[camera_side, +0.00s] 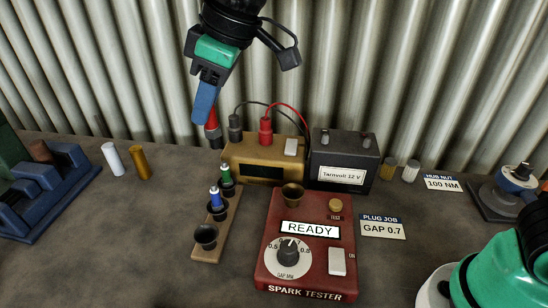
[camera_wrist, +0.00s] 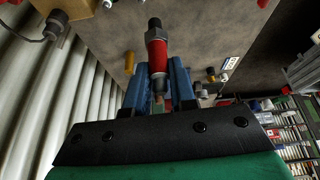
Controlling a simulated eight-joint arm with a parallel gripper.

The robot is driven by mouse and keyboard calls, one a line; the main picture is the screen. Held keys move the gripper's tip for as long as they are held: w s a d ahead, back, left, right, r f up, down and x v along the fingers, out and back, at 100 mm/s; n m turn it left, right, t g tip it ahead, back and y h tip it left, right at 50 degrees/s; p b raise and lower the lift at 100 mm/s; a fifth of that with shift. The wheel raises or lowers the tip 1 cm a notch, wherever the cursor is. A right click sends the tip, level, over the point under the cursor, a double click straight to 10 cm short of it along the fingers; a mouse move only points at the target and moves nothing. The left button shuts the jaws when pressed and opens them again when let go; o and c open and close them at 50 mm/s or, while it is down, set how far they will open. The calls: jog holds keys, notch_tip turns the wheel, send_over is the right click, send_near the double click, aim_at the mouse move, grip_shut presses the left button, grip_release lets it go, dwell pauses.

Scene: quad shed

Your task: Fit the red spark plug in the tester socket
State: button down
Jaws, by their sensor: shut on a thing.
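My gripper (camera_side: 203,106), with blue fingers, is shut on the red spark plug (camera_side: 211,128) and holds it above the bench, left of the brass-coloured box. The plug's dark end points down and it leans slightly. In the wrist view the red plug (camera_wrist: 157,52) sits between the blue fingers (camera_wrist: 161,76), its dark end outward. The tester socket (camera_side: 292,193) is a brass cup at the back of the red spark tester (camera_side: 308,262), right of and below my gripper; it looks empty. The tester's display reads READY.
A wooden plug rack (camera_side: 213,245) holds a green plug (camera_side: 226,175) and a blue plug (camera_side: 215,197); its front cup (camera_side: 205,236) is empty. The brass box (camera_side: 240,150), with cables rising from it, and a dark battery (camera_side: 343,160) stand behind the tester.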

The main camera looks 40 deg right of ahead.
jog(key=s+d+f+m+t, duration=0.1)
jog(key=s+d+f+m, duration=0.2)
jog(key=d+f, duration=0.8)
jog(key=shift+s+d+f+h, duration=0.2)
jog(key=shift+s+h, duration=0.05)
jog(key=shift+h, duration=0.05)
jog(key=shift+f, duration=1.75)
dwell(1.4)
jog(key=shift+c, duration=1.2)
grip_release()
notch_tip(320, 180, up, 7)
dwell(0.4)
